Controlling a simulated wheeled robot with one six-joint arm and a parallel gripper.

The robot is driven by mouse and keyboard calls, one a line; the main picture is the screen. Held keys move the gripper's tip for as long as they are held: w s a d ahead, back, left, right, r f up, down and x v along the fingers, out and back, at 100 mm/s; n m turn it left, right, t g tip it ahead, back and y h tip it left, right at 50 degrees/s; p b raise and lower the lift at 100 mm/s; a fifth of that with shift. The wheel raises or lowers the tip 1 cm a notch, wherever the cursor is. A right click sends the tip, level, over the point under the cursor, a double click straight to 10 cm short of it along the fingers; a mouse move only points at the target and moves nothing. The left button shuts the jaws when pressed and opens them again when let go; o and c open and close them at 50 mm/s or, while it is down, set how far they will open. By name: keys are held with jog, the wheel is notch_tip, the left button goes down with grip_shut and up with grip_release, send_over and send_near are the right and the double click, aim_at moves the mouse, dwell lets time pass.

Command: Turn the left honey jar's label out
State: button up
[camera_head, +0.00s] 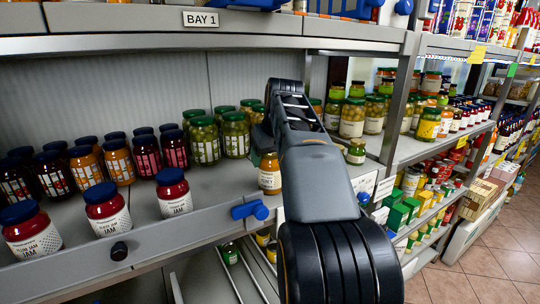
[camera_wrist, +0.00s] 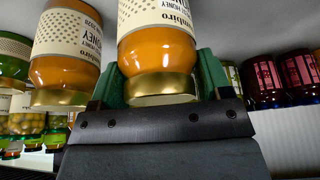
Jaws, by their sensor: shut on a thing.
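The left honey jar (camera_head: 269,178), orange with a cream label, stands near the front of the shelf, beside my arm in the head view. The wrist view looks upside down. There my gripper (camera_wrist: 160,78) has its green fingers on both sides of this jar (camera_wrist: 160,50), near its gold lid. Its dotted label shows, with part of the lettering at the picture's top. A second honey jar (camera_wrist: 64,45) stands beside it, on the left in the wrist view, its lettering partly visible.
Red jam jars with blue lids (camera_head: 107,208) stand along the shelf's front left. Dark and orange jars stand behind them. Green pickle jars (camera_head: 205,141) stand behind the honey. A shelf post (camera_head: 399,95) rises right of my arm. A blue clip (camera_head: 250,210) sits on the front edge.

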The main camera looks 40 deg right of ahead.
jog(key=o, duration=1.3)
jog(key=shift+o, duration=0.2)
jog(key=v, duration=0.7)
jog(key=shift+s+r, duration=0.2)
jog(key=shift+s+a, duration=0.1)
jog(key=shift+a, duration=0.05)
